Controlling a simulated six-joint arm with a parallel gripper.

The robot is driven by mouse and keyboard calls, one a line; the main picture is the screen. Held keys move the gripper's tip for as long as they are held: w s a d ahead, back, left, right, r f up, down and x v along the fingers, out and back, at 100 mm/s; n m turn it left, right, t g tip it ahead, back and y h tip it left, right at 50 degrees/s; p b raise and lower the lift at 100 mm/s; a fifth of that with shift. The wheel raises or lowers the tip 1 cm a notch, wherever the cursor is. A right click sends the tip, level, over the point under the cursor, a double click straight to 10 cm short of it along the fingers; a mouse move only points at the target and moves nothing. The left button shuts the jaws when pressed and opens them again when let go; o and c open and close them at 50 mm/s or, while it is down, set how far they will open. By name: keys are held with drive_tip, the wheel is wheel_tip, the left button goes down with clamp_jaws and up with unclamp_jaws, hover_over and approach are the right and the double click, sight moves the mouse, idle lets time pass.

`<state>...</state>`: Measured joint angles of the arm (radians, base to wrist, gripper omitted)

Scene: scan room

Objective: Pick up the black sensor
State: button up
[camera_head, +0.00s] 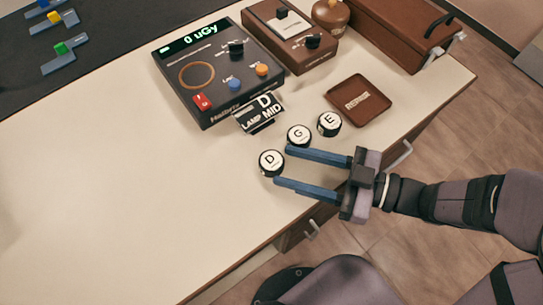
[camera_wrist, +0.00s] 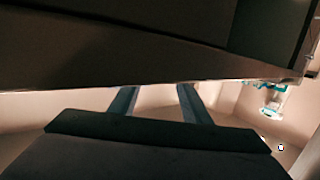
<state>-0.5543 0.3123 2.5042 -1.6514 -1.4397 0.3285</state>
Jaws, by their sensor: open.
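Three small round pucks with black sides and white lettered tops stand on the table: D (camera_head: 271,162), G (camera_head: 299,134) and E (camera_head: 329,123). A small black block (camera_head: 236,47) sits on the dark meter. I cannot tell for certain which is the black sensor. My gripper (camera_head: 282,166) is open and empty, with its two blue fingers pointing left. In the head view, its tips are just right of the D puck, and the upper finger lies just below the G puck. Its height over the table is unclear. The wrist view shows the fingers (camera_wrist: 158,100) but no puck.
The dark meter (camera_head: 218,72) reads 0 uGy; a "D LAMP MID" card (camera_head: 260,112) stands before it. A brown "REPAIR" tray (camera_head: 358,101), brown box (camera_head: 300,48) and brown case (camera_head: 400,25) are at the right. The table's left (camera_head: 110,190) is clear. Its front edge runs below my gripper.

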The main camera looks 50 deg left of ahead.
sight(284, 166)
drive_tip(key=x, duration=0.3)
drive_tip(key=shift+s+a+f, duration=0.15)
drive_tip(key=shift+s+f, duration=0.05)
drive_tip(key=shift+x, duration=0.75)
drive_tip(key=shift+c, duration=0.3)
drive_tip(key=c, duration=0.7)
drive_tip(key=shift+r, duration=0.1)
wheel_tip(284, 166, up, 10)
drive_tip(key=p, duration=0.2)
drive_tip(key=shift+p, duration=0.35)
